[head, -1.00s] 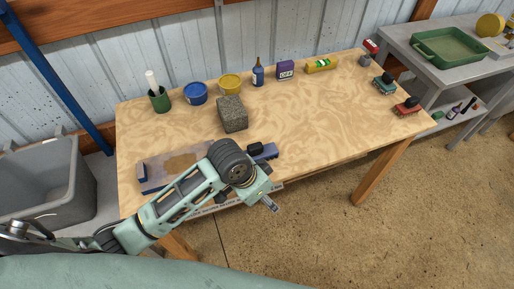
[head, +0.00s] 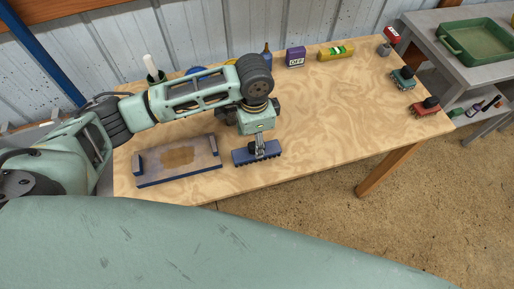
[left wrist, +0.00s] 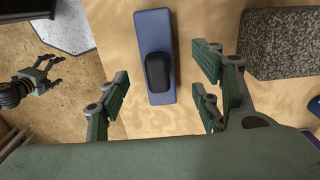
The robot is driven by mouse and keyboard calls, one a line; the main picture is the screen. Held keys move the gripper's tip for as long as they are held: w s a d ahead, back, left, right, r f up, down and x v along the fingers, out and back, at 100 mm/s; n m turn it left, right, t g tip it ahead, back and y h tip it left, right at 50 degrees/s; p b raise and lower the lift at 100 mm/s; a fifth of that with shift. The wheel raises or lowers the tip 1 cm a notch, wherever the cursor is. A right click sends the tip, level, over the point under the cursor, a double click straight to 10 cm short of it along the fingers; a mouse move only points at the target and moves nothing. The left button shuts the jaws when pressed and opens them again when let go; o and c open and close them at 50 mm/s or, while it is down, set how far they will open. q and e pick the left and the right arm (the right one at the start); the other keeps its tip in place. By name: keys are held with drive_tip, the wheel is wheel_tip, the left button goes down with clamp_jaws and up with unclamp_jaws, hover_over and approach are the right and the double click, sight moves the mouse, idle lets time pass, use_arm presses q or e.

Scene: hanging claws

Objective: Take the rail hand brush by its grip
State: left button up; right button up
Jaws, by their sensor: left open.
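The hand brush under my left gripper has a flat blue body (head: 243,157) with dark bristles below and lies near the table's front edge. In the left wrist view its blue back (left wrist: 154,28) and rounded black grip (left wrist: 157,72) show fully. My left gripper (head: 260,149) is open and points down over the brush, hiding most of the grip in the head view. In the left wrist view the fingers of this gripper (left wrist: 160,92) stand apart on either side of the brush. My right gripper (left wrist: 50,73) shows small over the floor, fingers spread.
A shallow tray with a brown patch (head: 147,181) lies left of the brush. A grey stone block (left wrist: 285,45) stands close beside my gripper. A teal brush (head: 405,83) and a red brush (head: 427,106) sit at the right end. The table (head: 330,120) between is clear.

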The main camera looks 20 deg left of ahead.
use_arm(q)
drive_tip(key=f, duration=0.4)
drive_tip(key=shift+s+d+p, duration=0.1)
drive_tip(key=shift+d+p, duration=0.15)
drive_tip(key=shift+p, duration=0.15)
drive_tip(key=shift+w+f, duration=0.2)
drive_tip(key=shift+f, duration=0.15)
drive_tip(key=shift+s, duration=0.15)
drive_tip(key=shift+c, duration=1.1)
drive_tip(key=c, duration=1.1)
drive_tip(key=shift+c, duration=0.2)
use_arm(e)
drive_tip(key=s, duration=0.1)
drive_tip(key=s+r, duration=0.1)
drive_tip(key=s, duration=0.1)
drive_tip(key=shift+d, duration=0.1)
